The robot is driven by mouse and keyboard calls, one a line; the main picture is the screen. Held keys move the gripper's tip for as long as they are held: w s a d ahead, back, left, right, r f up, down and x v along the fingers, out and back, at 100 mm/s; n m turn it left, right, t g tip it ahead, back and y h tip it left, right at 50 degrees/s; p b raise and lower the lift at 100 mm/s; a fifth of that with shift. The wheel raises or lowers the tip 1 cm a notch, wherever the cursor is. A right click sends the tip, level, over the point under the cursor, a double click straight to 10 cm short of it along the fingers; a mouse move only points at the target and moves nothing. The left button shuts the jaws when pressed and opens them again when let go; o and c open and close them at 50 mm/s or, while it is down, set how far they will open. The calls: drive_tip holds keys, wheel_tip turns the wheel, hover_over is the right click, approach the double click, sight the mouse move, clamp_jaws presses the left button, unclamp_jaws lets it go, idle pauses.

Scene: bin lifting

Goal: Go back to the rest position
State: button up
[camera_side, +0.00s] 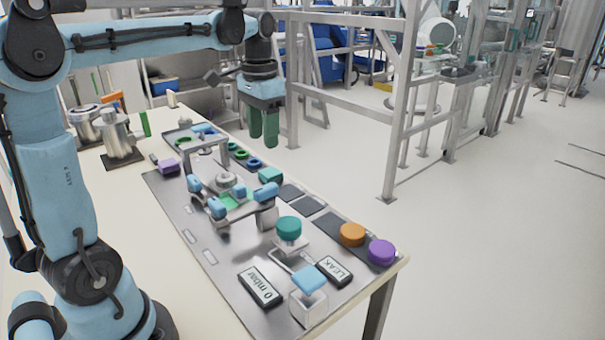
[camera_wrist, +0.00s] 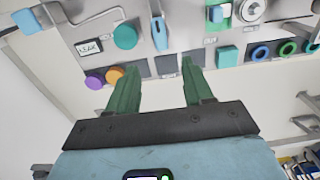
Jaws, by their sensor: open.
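My gripper (camera_side: 264,128) hangs from my raised arm, its green fingers pointing down above the far side of the table. In the wrist view my gripper (camera_wrist: 157,68) has its fingers spread apart with nothing between them. It is clear of the grey work plate (camera_side: 180,205), which carries the fixtures. An orange disc (camera_side: 352,234) and a purple disc (camera_side: 381,252) lie near the plate's right corner.
A teal round cap (camera_side: 288,228) stands on a raised fixture. A light-blue lid (camera_side: 309,278) tops a clear box at the front. The LEAK display (camera_side: 334,271) and the mbar display (camera_side: 261,287) lie nearby. Metal pots (camera_side: 118,135) stand at the left. Open floor lies right of the table.

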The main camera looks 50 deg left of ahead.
drive_tip(key=s+d+f+t, duration=0.7)
drive_tip(key=d+f, duration=0.1)
drive_tip(key=d, duration=0.4)
drive_tip(key=shift+d+f, duration=0.2)
drive_tip(key=shift+d, duration=0.05)
